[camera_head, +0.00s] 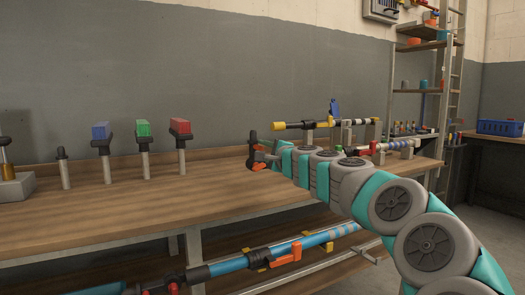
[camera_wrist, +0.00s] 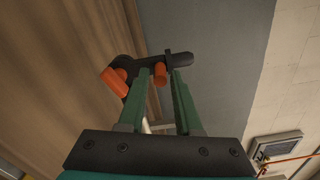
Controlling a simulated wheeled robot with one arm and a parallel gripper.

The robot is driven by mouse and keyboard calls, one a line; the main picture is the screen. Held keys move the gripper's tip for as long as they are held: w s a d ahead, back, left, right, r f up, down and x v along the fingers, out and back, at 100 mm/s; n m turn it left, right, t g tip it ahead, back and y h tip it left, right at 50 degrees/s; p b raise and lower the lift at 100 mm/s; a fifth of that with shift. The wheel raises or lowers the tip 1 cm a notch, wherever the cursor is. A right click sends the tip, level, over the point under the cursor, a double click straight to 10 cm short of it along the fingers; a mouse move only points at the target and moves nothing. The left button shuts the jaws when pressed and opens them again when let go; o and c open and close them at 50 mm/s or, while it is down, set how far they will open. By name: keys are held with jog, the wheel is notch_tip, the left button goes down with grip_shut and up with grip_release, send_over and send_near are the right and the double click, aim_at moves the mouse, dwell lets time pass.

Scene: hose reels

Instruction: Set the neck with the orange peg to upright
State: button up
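A black neck (camera_head: 252,140) is at the far end of my arm in the head view, above the bench. Its narrow end points roughly upward there; I cannot tell its exact angle. The neck also shows in the wrist view (camera_wrist: 180,57), just beyond my fingertips. Its orange peg (camera_wrist: 160,73) lies between the two green fingers, with a gap visible beside it. A second, larger orange part (camera_wrist: 115,83) is at the neck's left end in the wrist view. My gripper (camera_wrist: 161,72) is open around the peg. In the head view, the gripper (camera_head: 266,157) partly hides the neck's lower part.
Posts with a blue block (camera_head: 101,130), a green block (camera_head: 143,128) and a red block (camera_head: 180,125) stand on the bench (camera_head: 120,216) at left. Yellow-tipped rods (camera_head: 318,124) are behind my arm. A blue tube (camera_head: 230,265) lies below the bench front.

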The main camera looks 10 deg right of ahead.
jog(key=shift+o, duration=0.9)
jog(key=v, duration=0.7)
jog(key=shift+s+b, duration=0.35)
jog(key=shift+b, duration=0.05)
